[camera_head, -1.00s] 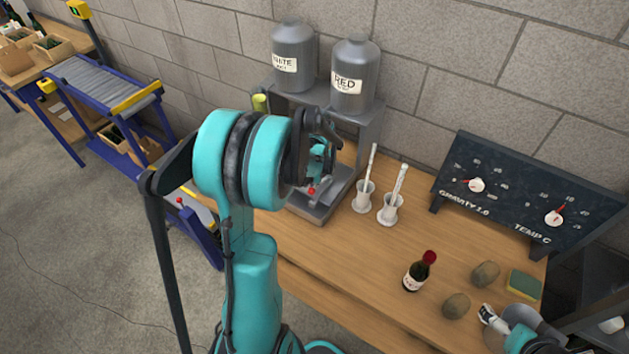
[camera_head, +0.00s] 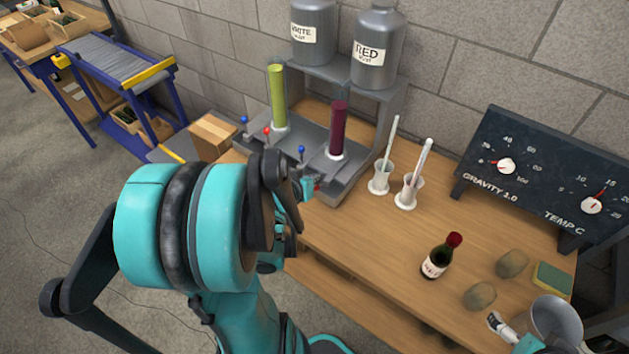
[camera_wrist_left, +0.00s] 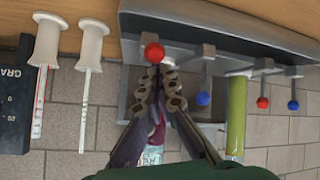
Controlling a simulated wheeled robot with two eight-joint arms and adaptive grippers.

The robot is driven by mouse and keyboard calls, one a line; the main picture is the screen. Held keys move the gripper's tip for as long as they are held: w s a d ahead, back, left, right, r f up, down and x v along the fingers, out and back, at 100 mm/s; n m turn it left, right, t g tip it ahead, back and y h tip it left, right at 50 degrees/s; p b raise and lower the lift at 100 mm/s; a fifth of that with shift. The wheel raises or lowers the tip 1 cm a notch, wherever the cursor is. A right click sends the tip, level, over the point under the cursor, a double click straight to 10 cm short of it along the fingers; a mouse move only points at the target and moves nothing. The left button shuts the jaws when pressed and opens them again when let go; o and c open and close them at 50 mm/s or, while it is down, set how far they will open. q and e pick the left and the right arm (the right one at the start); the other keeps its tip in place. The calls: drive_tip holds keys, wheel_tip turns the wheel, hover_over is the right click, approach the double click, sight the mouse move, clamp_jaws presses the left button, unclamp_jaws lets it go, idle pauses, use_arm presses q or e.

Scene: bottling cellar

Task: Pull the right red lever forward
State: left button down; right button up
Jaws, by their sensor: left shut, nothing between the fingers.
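The right red lever's round knob (camera_wrist_left: 153,52) is in the left wrist view, at the tips of my left gripper (camera_wrist_left: 161,72). The gripper is shut, its fingers closed against each other just behind the knob, with nothing between them. The knob seems to touch the fingertips, and it lies at a different angle from the other levers.
A blue lever (camera_head: 301,150), the left red lever (camera_head: 267,131) and another blue lever (camera_head: 245,120) stand along the dispenser (camera_head: 345,190). Two white cylinder holders (camera_head: 380,182) stand right of it. A small wine bottle (camera_head: 436,262) stands farther right. The middle tabletop is clear.

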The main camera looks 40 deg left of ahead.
use_arm(q)
drive_tip(key=shift+w, duration=0.15)
use_arm(e)
drive_tip(key=shift+w+r, duration=0.1)
drive_tip(key=shift+w, duration=0.15)
use_arm(q)
drive_tip(key=shift+s+d+r, duration=0.1)
drive_tip(key=shift+s+r, duration=0.15)
drive_tip(key=shift+s, duration=0.55)
use_arm(e)
drive_tip(key=shift+r, duration=0.2)
use_arm(q)
drive_tip(key=shift+r+p, duration=0.1)
drive_tip(key=shift+p, duration=0.25)
use_arm(e)
drive_tip(key=shift+s+r, duration=0.1)
